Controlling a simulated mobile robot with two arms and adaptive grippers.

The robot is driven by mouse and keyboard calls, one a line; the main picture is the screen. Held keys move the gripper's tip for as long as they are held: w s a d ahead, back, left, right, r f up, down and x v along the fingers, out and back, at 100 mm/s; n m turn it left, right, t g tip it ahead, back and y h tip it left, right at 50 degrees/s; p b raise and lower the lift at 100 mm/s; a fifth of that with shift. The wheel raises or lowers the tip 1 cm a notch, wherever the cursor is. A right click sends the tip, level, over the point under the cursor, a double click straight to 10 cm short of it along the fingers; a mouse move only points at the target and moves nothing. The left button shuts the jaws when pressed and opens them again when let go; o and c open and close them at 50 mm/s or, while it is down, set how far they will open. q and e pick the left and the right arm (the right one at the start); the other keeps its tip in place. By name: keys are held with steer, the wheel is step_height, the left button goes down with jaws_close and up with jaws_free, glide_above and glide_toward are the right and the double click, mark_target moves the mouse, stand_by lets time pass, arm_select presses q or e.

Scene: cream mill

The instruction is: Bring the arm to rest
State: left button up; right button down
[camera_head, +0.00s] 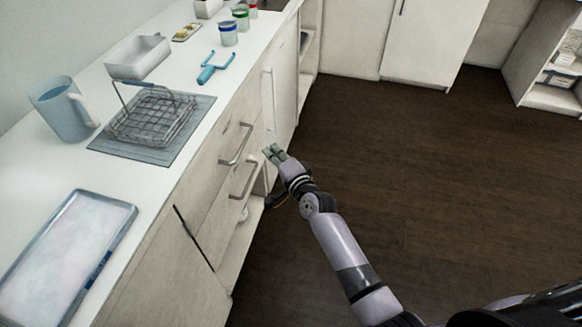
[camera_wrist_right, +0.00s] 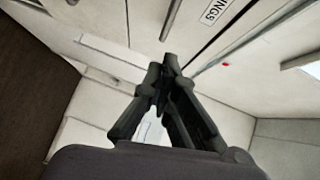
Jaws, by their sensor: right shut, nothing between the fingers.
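My right arm reaches from the lower right of the head view toward the cabinet fronts. My right gripper (camera_head: 274,153) is shut and empty, in front of the drawers and below the counter edge. In the right wrist view the gripper (camera_wrist_right: 170,62) shows with its dark fingers together, cabinet panels beyond it. Whether it touches the cabinet front I cannot tell. My left gripper is in neither view.
The counter holds a tray (camera_head: 122,214), a blue pitcher (camera_head: 62,108), a wire basket (camera_head: 150,118), a white bin (camera_head: 140,57) and a blue-handled tool (camera_head: 207,74). Drawer handles (camera_head: 243,178) stick out near my gripper. The dark floor (camera_head: 430,160) to the right is clear.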

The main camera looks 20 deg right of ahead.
steer(key=f+v, duration=0.1)
steer(key=v, duration=0.5)
steer(key=s+d+f+n+g+h, duration=0.1)
steer(key=s+f+n+g, duration=0.2)
steer(key=s+f, duration=0.55)
steer(key=s+d+f+n+g, duration=0.15)
steer(key=s+f, duration=0.35)
steer(key=f, duration=0.7)
steer(key=s+d+f+n+g+h, duration=0.1)
steer(key=s+f+n+g, duration=0.4)
steer(key=f, duration=0.6)
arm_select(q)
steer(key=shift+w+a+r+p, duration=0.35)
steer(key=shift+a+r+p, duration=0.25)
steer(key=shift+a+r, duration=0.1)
arm_select(e)
steer(key=s+d+f+n+g, duration=0.1)
steer(key=s+f, duration=0.3)
steer(key=s, duration=0.6)
steer(key=s+d+f+n+g+h, duration=0.1)
steer(key=s+f, duration=0.4)
steer(key=s, duration=0.6)
steer(key=s+d+f+n+g+h, duration=0.1)
steer(key=s+d+f+n+g, duration=0.2)
steer(key=s, duration=0.8)
steer(key=shift+d+f+n, duration=0.75)
steer(key=shift+d+f, duration=0.15)
steer(key=shift+d, duration=0.25)
